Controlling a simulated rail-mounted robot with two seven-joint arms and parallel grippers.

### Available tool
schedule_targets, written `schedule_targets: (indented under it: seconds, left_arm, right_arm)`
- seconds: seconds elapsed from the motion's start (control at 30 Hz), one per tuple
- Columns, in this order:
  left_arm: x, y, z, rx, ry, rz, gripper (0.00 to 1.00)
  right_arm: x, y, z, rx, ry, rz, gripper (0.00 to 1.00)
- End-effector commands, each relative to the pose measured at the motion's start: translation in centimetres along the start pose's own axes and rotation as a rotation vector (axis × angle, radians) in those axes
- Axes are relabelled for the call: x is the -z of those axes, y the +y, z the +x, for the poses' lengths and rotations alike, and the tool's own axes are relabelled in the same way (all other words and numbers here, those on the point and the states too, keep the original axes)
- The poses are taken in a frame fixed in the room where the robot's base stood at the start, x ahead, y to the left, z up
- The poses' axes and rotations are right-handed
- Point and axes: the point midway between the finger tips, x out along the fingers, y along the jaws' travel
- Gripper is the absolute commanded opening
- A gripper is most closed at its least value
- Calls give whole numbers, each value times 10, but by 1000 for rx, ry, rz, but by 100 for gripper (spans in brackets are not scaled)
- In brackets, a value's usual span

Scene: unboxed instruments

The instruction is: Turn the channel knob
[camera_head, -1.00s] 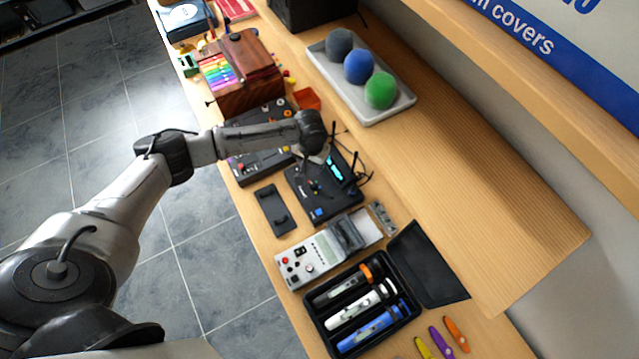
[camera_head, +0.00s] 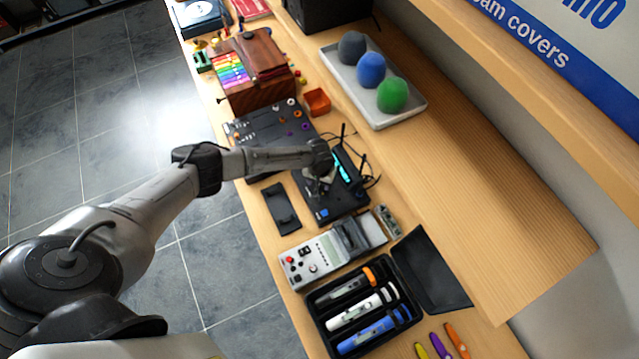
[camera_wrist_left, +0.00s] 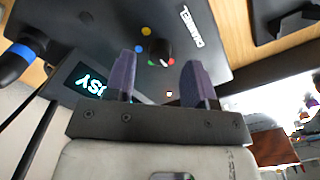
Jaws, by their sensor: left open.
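The channel knob (camera_wrist_left: 160,51) is a dark round knob with a pale mark, on a black device (camera_head: 347,204). Yellow, blue, green and red dots surround it, and "CHANNEL" is printed beside it in the left wrist view. The device has a lit cyan display, seen also in the wrist view (camera_wrist_left: 88,84). My left gripper (camera_wrist_left: 158,72) is open, its two dark fingers spread with the knob showing between and beyond their tips. Contact with the knob cannot be told. In the head view, my left gripper (camera_head: 319,182) is over the device and hides the knob. My right gripper is not in view.
A black panel with small knobs (camera_head: 262,127) lies beyond the device. A dark flat tray (camera_head: 282,208) is at its left, a grey meter (camera_head: 315,262) nearer. Cables and antennas stand at its right. An open case of torches (camera_head: 318,302) is nearer still.

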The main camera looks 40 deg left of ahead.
Motion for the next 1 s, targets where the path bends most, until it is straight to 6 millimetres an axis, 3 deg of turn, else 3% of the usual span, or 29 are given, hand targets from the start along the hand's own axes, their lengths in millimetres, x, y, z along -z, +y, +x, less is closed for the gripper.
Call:
schedule_targets:
  seconds: [0.2,0.63,1.0]
  left_arm:
    - [0,0,18,0,-1,0,50]
    - [0,0,22,0,0,0,49]
    - [0,0,22,0,0,1,14]
  right_arm:
    - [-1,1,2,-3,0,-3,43]
    - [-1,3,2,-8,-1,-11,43]
    - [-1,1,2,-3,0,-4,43]
